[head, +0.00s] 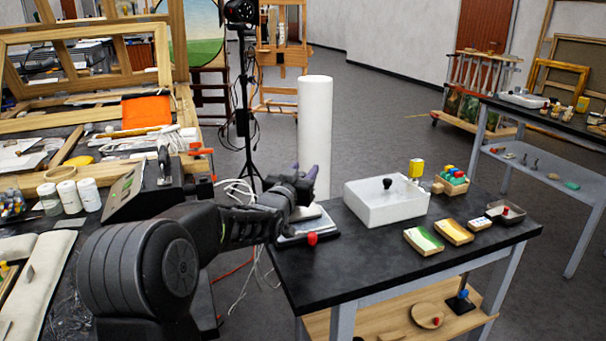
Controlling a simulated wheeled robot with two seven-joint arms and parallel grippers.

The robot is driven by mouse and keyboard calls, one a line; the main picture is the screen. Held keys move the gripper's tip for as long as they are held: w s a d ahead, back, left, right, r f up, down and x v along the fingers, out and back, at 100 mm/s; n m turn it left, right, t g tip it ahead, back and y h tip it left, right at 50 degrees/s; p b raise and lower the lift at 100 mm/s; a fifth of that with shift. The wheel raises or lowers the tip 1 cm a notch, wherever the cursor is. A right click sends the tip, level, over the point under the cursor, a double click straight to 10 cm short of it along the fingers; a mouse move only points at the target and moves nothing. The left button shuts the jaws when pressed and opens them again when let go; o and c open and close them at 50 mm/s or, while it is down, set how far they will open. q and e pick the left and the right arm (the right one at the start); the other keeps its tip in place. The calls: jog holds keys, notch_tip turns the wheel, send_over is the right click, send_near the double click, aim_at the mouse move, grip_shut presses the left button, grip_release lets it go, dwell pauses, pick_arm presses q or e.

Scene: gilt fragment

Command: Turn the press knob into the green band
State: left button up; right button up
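A low device with a pale plate (318,222) and dark base sits at the left end of the black table. A red knob (312,238) is at its front; I cannot tell for certain that this is the press knob. I cannot make out a green band on it. My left gripper (304,172) is above and behind the device, its purple fingertips apart with nothing visible between them. My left wrist hides part of the device. The gripper appears clear of the red knob. My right gripper is out of view.
A white box (377,211) with a black knob (387,183) stands on the black table (365,262). Small trays, one with green (423,240), lie to its right. A white cylinder (315,125) rises behind the gripper. A cluttered bench is at left.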

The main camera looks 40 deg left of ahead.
pick_arm(q)
jog(key=o, duration=0.4)
jog(key=shift+b+v, duration=0.45)
jog(key=shift+v, duration=3.45)
